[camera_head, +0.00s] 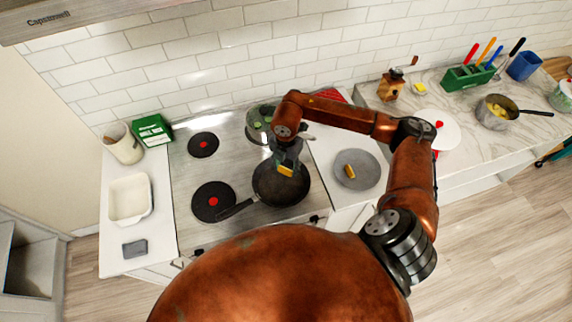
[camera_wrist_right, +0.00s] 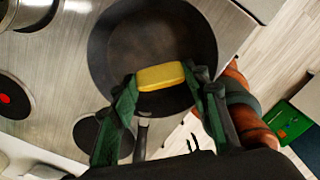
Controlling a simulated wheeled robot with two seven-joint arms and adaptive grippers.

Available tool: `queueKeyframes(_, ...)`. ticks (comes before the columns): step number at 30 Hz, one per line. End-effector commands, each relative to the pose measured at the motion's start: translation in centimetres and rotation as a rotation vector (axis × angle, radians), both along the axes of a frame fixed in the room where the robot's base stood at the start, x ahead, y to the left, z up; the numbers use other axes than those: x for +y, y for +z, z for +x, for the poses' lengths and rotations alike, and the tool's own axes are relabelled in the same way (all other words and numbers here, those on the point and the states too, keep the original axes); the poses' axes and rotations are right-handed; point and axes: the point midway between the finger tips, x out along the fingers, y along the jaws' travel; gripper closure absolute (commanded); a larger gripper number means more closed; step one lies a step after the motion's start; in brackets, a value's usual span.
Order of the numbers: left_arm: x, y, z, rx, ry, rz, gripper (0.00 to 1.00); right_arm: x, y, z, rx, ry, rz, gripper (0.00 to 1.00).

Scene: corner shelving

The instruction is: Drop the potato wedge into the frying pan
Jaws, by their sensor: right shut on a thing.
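My right gripper (camera_head: 286,168) is above the pan, shut on a yellow potato wedge (camera_head: 285,171). In the right wrist view the potato wedge (camera_wrist_right: 161,76) sits between the fingertips of the gripper (camera_wrist_right: 160,82), with the pan (camera_wrist_right: 128,35) below it. The height of the wedge above the pan is hard to judge. Another yellow-brown wedge (camera_head: 349,171) lies on a grey plate (camera_head: 369,166) right of the stove. My left gripper is not seen.
A pot with green contents (camera_head: 259,122) stands on the stove behind the pan. Burners (camera_head: 228,207) to the left are bare. A white dish (camera_head: 147,200) and grey block (camera_head: 135,248) are on the left counter. A saucepan (camera_head: 489,118) and utensil rack (camera_head: 465,79) stand at right.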

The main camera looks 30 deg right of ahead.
Motion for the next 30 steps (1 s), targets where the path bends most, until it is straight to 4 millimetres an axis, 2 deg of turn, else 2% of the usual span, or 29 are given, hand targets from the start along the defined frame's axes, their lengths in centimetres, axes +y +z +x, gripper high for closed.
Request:
queueKeyframes(1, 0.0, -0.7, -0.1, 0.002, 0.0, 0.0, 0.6, 0.0, -1.0, 0.0, 0.001, 0.0, 0.0, 0.71)
queueKeyframes(6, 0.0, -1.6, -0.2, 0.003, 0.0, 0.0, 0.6, 0.0, -2.7, 0.0, -0.001, 0.002, 0.001, 0.71)
queueKeyframes(17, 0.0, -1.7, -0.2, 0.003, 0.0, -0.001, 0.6, 0.0, -3.1, 0.0, -0.001, 0.002, 0.0, 0.71)
queueKeyframes(18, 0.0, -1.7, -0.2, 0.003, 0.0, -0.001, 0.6, 0.0, -3.1, 0.0, -0.001, 0.002, 0.0, 0.55)
queueKeyframes(26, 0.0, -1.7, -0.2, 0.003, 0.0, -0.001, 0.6, 0.0, -3.1, 0.0, -0.001, 0.002, 0.0, 0.37)
queueKeyframes(30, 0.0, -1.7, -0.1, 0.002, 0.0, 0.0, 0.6, 0.0, -3.1, 0.0, -0.001, 0.002, 0.0, 0.37)
